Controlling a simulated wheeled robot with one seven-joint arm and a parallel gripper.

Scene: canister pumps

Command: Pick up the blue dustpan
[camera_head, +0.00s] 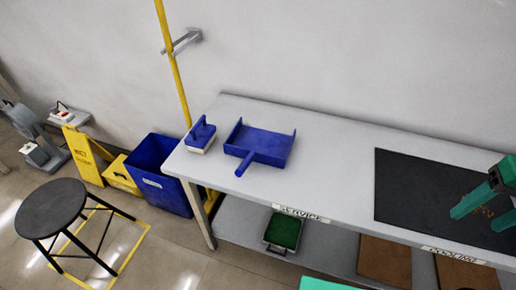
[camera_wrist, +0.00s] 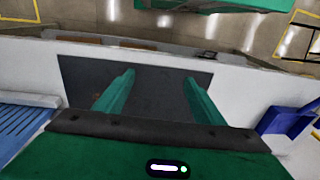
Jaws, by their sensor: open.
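The blue dustpan (camera_head: 262,145) lies on the left part of the grey bench (camera_head: 330,170) in the head view, its handle pointing toward the front edge. My gripper (camera_head: 487,210) is at the right side of the head view, above the black mat (camera_head: 410,185), well apart from the dustpan. In the wrist view my gripper (camera_wrist: 158,92) has its two green fingers spread with nothing between them. A blue object (camera_wrist: 282,118), probably the dustpan, shows at the right edge of the wrist view, partly cut off.
A blue bin (camera_head: 160,170) stands on the floor at the bench's left end, near a yellow pole (camera_head: 173,65). A black stool (camera_head: 52,208) stands farther left. The bench between dustpan and mat is clear.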

